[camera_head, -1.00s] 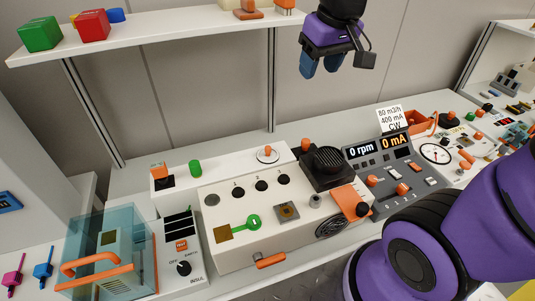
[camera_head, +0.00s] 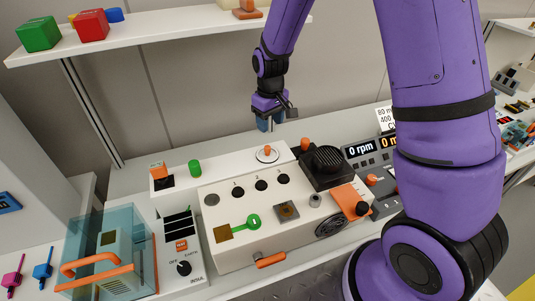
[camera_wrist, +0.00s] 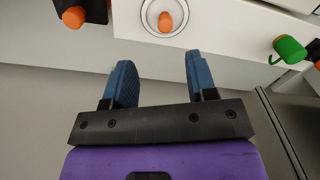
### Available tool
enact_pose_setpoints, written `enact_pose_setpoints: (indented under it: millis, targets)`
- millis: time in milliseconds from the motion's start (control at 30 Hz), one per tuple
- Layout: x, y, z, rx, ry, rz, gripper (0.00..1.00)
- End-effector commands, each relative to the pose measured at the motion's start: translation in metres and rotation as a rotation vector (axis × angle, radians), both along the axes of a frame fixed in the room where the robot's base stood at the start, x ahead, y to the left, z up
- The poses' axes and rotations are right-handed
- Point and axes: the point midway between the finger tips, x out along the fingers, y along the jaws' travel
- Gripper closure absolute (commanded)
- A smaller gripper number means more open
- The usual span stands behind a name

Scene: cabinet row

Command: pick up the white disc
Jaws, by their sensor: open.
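The white disc (camera_head: 267,154) with an orange knob in its middle sits on top of the white raised box behind the sloped panel. In the wrist view the white disc (camera_wrist: 152,14) shows beyond the fingertips, cut by the top edge, its orange knob roughly between the two fingers in the picture. My gripper (camera_head: 269,123) is open and empty, just behind and above the disc in the head view. Its blue fingers (camera_wrist: 158,68) point toward the disc without touching it.
A green cylinder (camera_head: 195,168) and an orange-topped black piece (camera_head: 160,174) stand left on the same box. A black round-topped block (camera_head: 325,165) and an orange knob (camera_head: 305,144) are close on the right. A shelf with coloured blocks (camera_head: 92,25) is above left.

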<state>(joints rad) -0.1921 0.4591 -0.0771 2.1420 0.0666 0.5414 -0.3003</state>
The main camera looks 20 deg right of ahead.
Motion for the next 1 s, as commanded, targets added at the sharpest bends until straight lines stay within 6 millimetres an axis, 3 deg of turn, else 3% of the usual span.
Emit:
enact_pose_setpoints:
  millis: [300,567,800,1000]
  targets:
    - [-0.001,0.001,-0.045,-0.001,0.005,0.001,0.48]
    - [0.0,0.002,-0.061,0.0,0.004,0.001,0.48]
    - [0.0,0.008,-0.093,0.0,0.004,0.0,0.48]
    - [0.001,0.008,-0.106,0.0,0.001,0.0,0.48]
